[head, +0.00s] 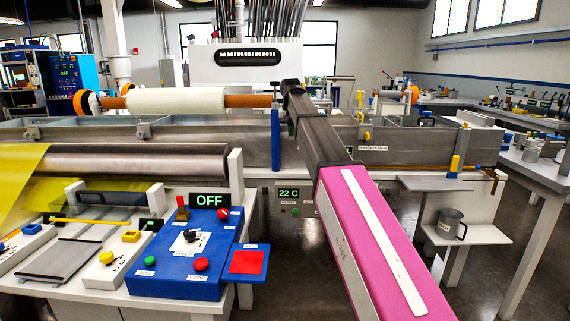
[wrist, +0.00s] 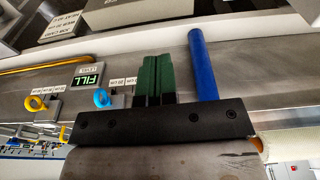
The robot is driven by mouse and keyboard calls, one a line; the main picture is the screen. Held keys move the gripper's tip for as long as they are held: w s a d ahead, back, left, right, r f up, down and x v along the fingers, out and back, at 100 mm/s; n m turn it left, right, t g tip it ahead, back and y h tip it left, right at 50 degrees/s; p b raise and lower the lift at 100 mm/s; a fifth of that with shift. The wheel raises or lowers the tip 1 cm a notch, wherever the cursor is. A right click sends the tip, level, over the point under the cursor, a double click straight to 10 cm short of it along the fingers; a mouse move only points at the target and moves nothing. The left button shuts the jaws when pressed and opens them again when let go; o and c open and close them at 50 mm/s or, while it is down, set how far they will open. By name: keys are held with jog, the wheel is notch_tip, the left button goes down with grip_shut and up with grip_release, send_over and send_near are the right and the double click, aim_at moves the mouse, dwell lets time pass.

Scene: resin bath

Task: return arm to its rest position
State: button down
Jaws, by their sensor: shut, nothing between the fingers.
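My gripper (wrist: 155,78) shows in the wrist view as two dark green fingers side by side, shut and empty. A blue post (wrist: 203,65) stands just to the right of the fingers in that picture; I cannot tell how far apart they are in depth. In the head view my pink and grey arm stretches forward from the lower right over the long metal bath (head: 420,148). The blue post (head: 275,140) rises left of the arm there. I cannot make out the fingers in the head view.
A white roll (head: 190,101) lies across behind the bath. A dark roller (head: 140,160) and a blue control box (head: 185,262) marked OFF stand left of my arm. A metal mug (head: 451,224) sits on a low shelf at right. Open floor shows right of my arm.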

jog(key=s+d+f, duration=0.3)
jog(key=s+f, duration=0.1)
jog(key=f, duration=0.5)
jog(key=s+d+f, duration=0.3)
jog(key=s+f, duration=0.1)
jog(key=f, duration=0.5)
jog(key=s+d+f, duration=0.3)
jog(key=s+f, duration=0.1)
jog(key=f, duration=0.5)
jog(key=s+d+f, duration=0.3)
jog(key=s+f, duration=0.7)
jog(key=s+d+f+g, duration=0.1)
jog(key=s+d+f, duration=0.3)
jog(key=s+f, duration=0.6)
jog(key=shift+s+d+g, duration=0.25)
jog(key=shift+s+g, duration=0.05)
jog(key=shift+s, duration=0.25)
